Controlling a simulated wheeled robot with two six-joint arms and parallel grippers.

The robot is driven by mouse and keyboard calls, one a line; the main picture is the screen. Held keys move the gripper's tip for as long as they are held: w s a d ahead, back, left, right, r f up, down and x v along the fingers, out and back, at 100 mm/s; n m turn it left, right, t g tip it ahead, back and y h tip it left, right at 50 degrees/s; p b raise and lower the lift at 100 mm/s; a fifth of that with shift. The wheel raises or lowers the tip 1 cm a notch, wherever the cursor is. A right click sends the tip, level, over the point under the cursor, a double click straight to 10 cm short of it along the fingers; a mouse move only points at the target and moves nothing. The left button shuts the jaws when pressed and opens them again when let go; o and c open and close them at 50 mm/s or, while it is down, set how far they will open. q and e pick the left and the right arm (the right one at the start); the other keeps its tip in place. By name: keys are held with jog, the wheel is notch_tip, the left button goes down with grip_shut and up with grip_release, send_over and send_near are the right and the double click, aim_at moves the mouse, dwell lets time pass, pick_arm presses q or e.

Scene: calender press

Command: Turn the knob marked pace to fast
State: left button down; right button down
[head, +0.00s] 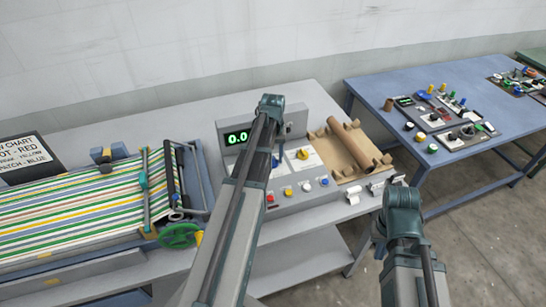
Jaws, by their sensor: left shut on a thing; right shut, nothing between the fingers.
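The grey control box (318,196) stands on the table in the middle of the head view, with a green display (237,137) reading 0.0. A yellow knob (303,153) sits on its white plate. The knob markings, including pace, are too small to read. My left arm crosses in front of the box and hides part of its face. My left gripper (276,160) is at the upper panel, left of the yellow knob, shut on a small knob that is mostly hidden. My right gripper (353,195) is shut and empty, off the box's right front corner.
Red (270,198), yellow, white and blue (324,182) buttons line the box's front. A brown roll in a tray (355,172) stands to its right. A striped-web machine with a green handwheel (179,235) is at left. A blue table (440,90) with several small parts is at right.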

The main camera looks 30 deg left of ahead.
aim_at(273, 159)
pick_arm(q)
jog(key=shift+m, duration=1)
jog(key=shift+c, duration=1.6)
grip_release()
notch_tip(273, 159, up, 14)
jog(key=p, duration=1.3)
jog(key=shift+p, duration=0.4)
jog(key=shift+f, duration=0.15)
